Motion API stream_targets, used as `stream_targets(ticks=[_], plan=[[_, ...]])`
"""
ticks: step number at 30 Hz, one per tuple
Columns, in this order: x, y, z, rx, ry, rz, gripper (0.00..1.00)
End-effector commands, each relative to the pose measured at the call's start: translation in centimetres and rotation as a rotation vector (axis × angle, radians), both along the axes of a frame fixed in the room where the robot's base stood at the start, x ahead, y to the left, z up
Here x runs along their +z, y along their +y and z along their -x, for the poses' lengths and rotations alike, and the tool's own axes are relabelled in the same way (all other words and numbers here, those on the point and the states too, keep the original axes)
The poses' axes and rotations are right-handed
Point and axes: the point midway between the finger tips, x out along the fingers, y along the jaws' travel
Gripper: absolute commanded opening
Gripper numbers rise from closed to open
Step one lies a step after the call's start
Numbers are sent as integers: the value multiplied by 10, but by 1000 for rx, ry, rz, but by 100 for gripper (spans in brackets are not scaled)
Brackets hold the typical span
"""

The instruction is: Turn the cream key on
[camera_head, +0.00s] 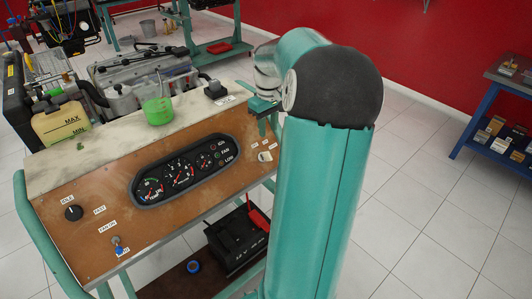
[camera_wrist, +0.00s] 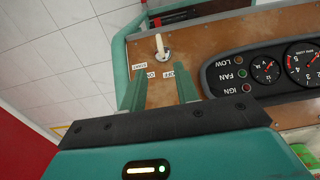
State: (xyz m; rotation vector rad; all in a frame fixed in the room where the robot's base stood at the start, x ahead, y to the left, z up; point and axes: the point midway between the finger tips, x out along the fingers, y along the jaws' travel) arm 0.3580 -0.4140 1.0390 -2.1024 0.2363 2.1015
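The cream key (camera_wrist: 162,46) stands in a round switch on the brown panel, near its edge in the wrist view. White labels reading START, ON and OFF sit beside it. In the head view the cream key (camera_head: 265,156) is small, at the right end of the panel. My gripper (camera_wrist: 159,80) is open and empty. Its two green fingers point toward the key, which appears just beyond the fingertips and not between them. In the head view my gripper (camera_head: 262,106) is partly hidden by my arm, near the console's right edge.
The gauge cluster (camera_head: 186,170) lies beside the key on the panel (camera_head: 90,215). A black knob (camera_head: 73,212) and a blue-tipped switch (camera_head: 118,246) are at the left. A green cup (camera_head: 158,110) stands on the ledge. A battery (camera_head: 238,240) sits below.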

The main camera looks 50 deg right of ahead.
Motion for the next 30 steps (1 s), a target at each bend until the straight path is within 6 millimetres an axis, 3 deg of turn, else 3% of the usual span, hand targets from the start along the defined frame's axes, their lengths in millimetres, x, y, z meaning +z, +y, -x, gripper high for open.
stream_targets(ticks=[15, 21, 29, 30], plan=[[-99, 1, -3, 3, 1, -3, 31], [-114, 0, -3, 3, 0, 0, 31], [-115, 0, -3, 3, 0, 1, 31], [-115, 0, -3, 2, 0, 1, 25]])
